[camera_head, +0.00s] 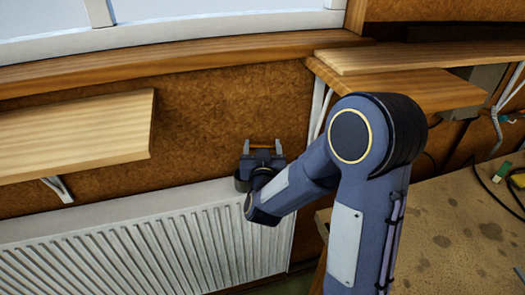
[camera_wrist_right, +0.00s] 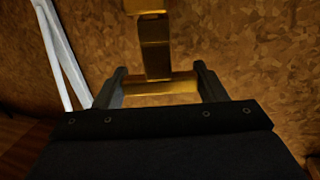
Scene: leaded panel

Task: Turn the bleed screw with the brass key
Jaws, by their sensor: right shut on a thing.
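The brass key (camera_wrist_right: 156,60) is held in my right gripper (camera_wrist_right: 158,90). Its crosswise bar lies between the two fingers in the right wrist view, and its stem runs up the picture to a wider piece cut by the top edge. In the head view my right gripper (camera_head: 263,147) is above the right end of the white radiator (camera_head: 120,247), in front of the brown wall, with the key's bar showing as a thin orange line. I cannot make out the bleed screw in either view. My left gripper is not in view.
A wooden shelf (camera_head: 75,135) on a white bracket is on the wall at left. More wooden boards (camera_head: 410,75) are at upper right. A worn workbench (camera_head: 455,235) with cables is at right. A white bracket (camera_wrist_right: 62,55) stands left of the gripper in the wrist view.

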